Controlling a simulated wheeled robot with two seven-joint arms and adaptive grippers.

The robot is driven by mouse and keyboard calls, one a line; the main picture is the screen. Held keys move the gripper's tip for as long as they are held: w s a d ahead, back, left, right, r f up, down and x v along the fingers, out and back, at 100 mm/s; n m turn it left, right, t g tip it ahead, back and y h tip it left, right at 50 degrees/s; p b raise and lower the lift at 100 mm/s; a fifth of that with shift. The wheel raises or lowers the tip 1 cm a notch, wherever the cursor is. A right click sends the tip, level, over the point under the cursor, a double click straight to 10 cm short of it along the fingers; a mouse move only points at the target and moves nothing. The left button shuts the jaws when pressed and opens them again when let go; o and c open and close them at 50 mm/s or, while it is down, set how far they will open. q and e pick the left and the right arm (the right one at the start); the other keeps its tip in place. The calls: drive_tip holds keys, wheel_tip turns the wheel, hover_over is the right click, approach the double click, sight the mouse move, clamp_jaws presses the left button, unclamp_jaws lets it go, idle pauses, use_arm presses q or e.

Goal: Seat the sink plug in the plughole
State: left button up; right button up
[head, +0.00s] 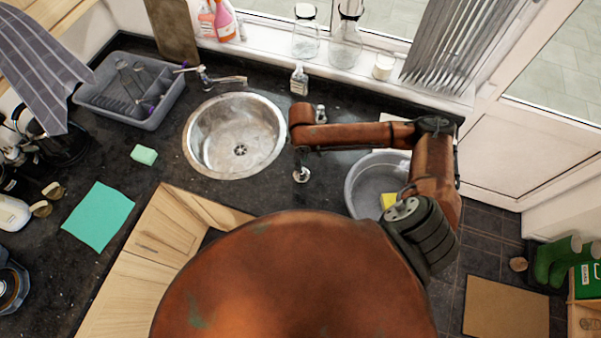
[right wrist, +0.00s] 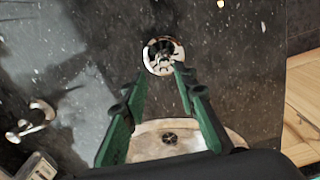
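The sink plug (head: 301,175), a small round chrome piece, is on the dark granite counter right of the sink. In the right wrist view the plug (right wrist: 163,57) shows a bright rim and a dark middle, just beyond my fingertips. My right gripper (right wrist: 161,75) is open, its green fingers apart with nothing between the tips. In the head view the right gripper (head: 300,156) points down above the plug, mostly hidden by its wrist. The round steel sink (head: 212,150) has its plughole (head: 240,149) uncovered. The plughole (right wrist: 170,138) also shows between my fingers in the wrist view. My left gripper is out of view.
A grey basin (head: 352,181) with a yellow sponge (head: 388,201) is right of the plug. A green sponge (head: 144,155) and a teal cloth (head: 98,216) lie left. Counter around the plug is clear.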

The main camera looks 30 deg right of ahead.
sight(302, 174)
drive_tip(key=f, duration=0.3)
drive_tip(key=s+f+p, duration=0.1)
drive_tip(key=f, duration=0.1)
drive_tip(key=shift+a, duration=0.15)
drive_tip(key=shift+w+f, duration=0.15)
drive_tip(key=shift+f, duration=0.15)
drive_tip(key=shift+c, duration=0.4)
clamp_jaws()
